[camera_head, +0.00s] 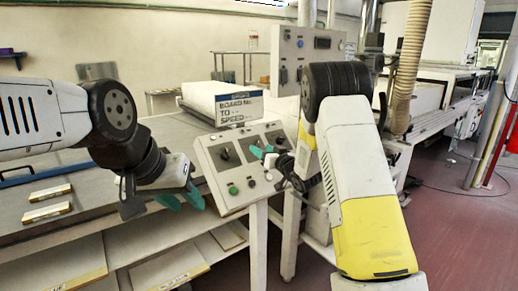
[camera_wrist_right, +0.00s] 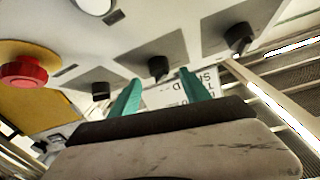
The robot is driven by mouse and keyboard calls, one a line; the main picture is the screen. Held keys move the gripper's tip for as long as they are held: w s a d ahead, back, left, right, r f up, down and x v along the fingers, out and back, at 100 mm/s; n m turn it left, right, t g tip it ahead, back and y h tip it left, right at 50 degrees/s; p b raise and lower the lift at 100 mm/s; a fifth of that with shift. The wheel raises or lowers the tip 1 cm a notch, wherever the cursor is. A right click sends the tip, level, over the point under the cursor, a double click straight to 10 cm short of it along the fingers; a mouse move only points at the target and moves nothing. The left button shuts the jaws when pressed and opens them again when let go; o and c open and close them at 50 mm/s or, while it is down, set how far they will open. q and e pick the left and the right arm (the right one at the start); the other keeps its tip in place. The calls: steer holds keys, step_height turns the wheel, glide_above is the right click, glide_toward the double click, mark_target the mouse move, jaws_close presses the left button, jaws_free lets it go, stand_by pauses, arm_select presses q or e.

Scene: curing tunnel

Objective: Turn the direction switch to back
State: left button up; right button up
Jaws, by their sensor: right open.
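The slanted control panel (camera_head: 212,160) stands mid-picture on a white post and carries several dark rotary switches. I cannot read their labels, so I cannot tell which is the direction switch. My right gripper (camera_head: 264,153) is open at the panel's right part. In the right wrist view its teal fingers (camera_wrist_right: 160,88) point toward the middle switch (camera_wrist_right: 158,67), which shows between and just beyond the fingertips; contact cannot be told. Other switches are at left (camera_wrist_right: 100,90) and right (camera_wrist_right: 237,38). My left gripper (camera_head: 182,199) is open and empty, left of the panel's lower edge.
A red mushroom button (camera_wrist_right: 24,72) on a yellow plate is left of the switches. A green button (camera_head: 232,189) sits low on the panel. A sign (camera_head: 238,108) stands above it. The conveyor table (camera_head: 110,187) spans the left, and open floor (camera_head: 450,230) the right.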

steer(key=shift+x, duration=1.35)
jaws_close()
